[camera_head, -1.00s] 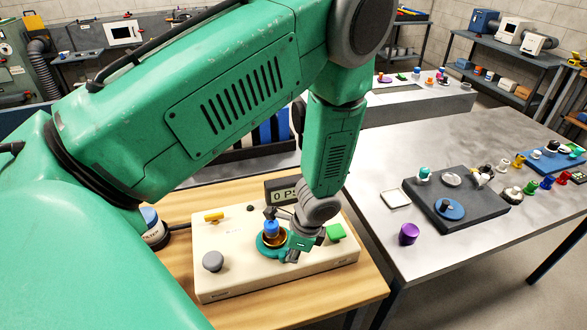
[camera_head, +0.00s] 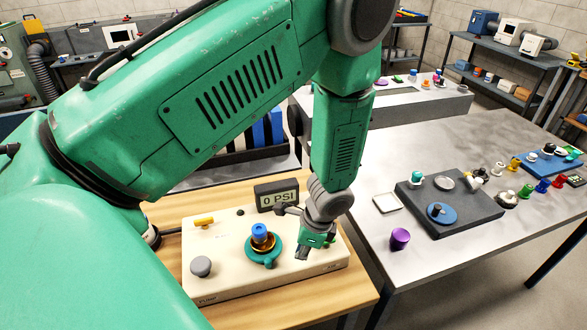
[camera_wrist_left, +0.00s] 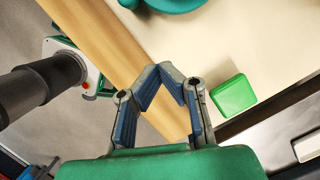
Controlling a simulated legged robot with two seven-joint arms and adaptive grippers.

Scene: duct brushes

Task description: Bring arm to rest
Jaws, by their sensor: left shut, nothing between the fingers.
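My left gripper (camera_head: 303,250) hangs over the right part of a cream pump panel (camera_head: 215,235). It is shut and empty, its fingertips meeting in the left wrist view (camera_wrist_left: 165,72). It is to the right of a blue-topped brass fitting (camera_head: 260,233) in a teal ring (camera_head: 262,255), and apart from both. A green square button (camera_wrist_left: 233,95) shows on the panel in the left wrist view; my gripper mostly hides it in the head view. My right gripper is not in view.
A display reading 0 PSI (camera_head: 277,194) stands behind the panel. A grey knob (camera_head: 201,266) and a yellow handle (camera_head: 204,220) are on the panel's left. To the right, a metal table (camera_head: 450,260) holds a dark board (camera_head: 470,220), a purple knob (camera_head: 400,239) and several small parts.

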